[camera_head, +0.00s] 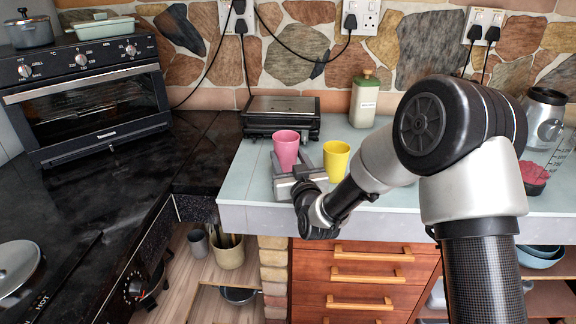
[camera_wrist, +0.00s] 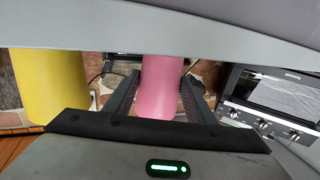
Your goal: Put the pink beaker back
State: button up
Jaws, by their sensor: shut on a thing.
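The pink beaker (camera_head: 286,148) stands upright at the front left of the pale counter in the head view. My gripper (camera_head: 297,164) is around its lower part. In the wrist view the pink beaker (camera_wrist: 160,88) is between the two fingers (camera_wrist: 160,98), which are shut on it. The yellow beaker (camera_head: 336,161) stands just to the right of my gripper. It also shows at the left of the wrist view (camera_wrist: 50,85). I cannot tell whether the pink beaker's base touches the counter.
A toaster oven (camera_head: 87,92) stands on the dark worktop at left. A blender jar (camera_head: 543,125) is at far right. Bare pale counter (camera_head: 240,170) lies left of the beakers.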

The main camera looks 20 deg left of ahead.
jog(key=shift+f, duration=0.95)
jog(key=shift+f+b, duration=0.2)
jog(key=shift+b, duration=0.15)
jog(key=o, duration=1.1)
jog(key=shift+r, duration=0.2)
jog(key=shift+s+p, duration=0.15)
jog(key=shift+p, duration=0.2)
jog(key=v, duration=1.1)
jog(key=shift+s+d, duration=0.2)
jog(key=shift+s, duration=0.1)
jog(key=shift+w, duration=0.1)
